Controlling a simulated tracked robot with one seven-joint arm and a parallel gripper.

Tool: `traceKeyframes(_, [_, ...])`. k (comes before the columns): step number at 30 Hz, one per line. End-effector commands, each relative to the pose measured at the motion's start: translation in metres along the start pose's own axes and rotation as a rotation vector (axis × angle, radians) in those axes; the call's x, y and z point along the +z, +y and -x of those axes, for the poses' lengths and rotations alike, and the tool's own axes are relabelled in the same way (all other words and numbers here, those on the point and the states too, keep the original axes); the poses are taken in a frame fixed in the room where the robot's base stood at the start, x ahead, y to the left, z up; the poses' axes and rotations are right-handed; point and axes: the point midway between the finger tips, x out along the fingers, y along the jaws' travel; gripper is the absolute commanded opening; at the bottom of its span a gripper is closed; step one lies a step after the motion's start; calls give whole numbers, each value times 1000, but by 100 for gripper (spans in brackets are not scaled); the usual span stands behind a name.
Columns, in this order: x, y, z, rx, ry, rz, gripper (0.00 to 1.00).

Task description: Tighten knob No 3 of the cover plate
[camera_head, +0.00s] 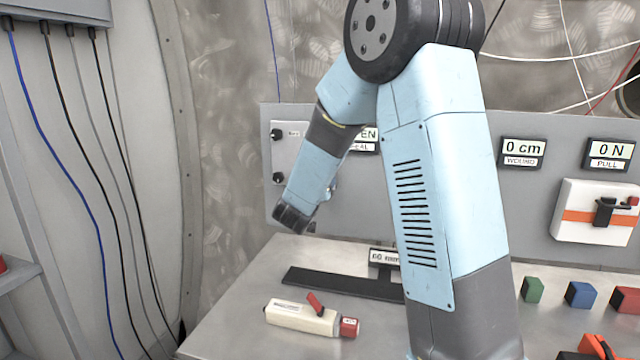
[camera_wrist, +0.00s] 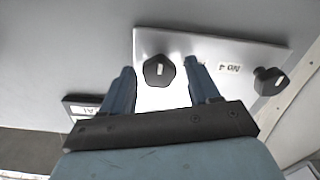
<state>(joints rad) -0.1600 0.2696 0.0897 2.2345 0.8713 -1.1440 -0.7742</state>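The cover plate (camera_head: 290,155) is a pale panel on the upright grey board, and two black knobs show at its left edge, the upper knob (camera_head: 277,134) and the lower knob (camera_head: 278,178). My arm hides its right part. In the wrist view, the plate (camera_wrist: 205,47) carries a dark faceted knob (camera_wrist: 158,71) between the two fingers of my gripper (camera_wrist: 161,88). The fingers are spread, with a gap on each side of the knob. Its label is mostly hidden by the right finger. Another knob (camera_wrist: 270,81) stands right, beside an upside-down "NO 4" label (camera_wrist: 229,67).
On the bench (camera_head: 230,310) lie a cream tool with a red end (camera_head: 302,317), a dark flat bar (camera_head: 335,283), and green (camera_head: 533,289), blue (camera_head: 580,295) and red blocks (camera_head: 626,299). Displays read "0 cm" (camera_head: 522,150) and "0 N" (camera_head: 609,152). Cables hang at left.

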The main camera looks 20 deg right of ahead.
Motion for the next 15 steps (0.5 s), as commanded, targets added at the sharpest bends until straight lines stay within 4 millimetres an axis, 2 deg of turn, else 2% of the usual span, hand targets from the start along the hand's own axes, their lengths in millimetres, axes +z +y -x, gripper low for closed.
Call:
traceKeyframes(2, [0,0,0,0,0,0,53])
traceKeyframes(15, [0,0,0,-1,0,0,10])
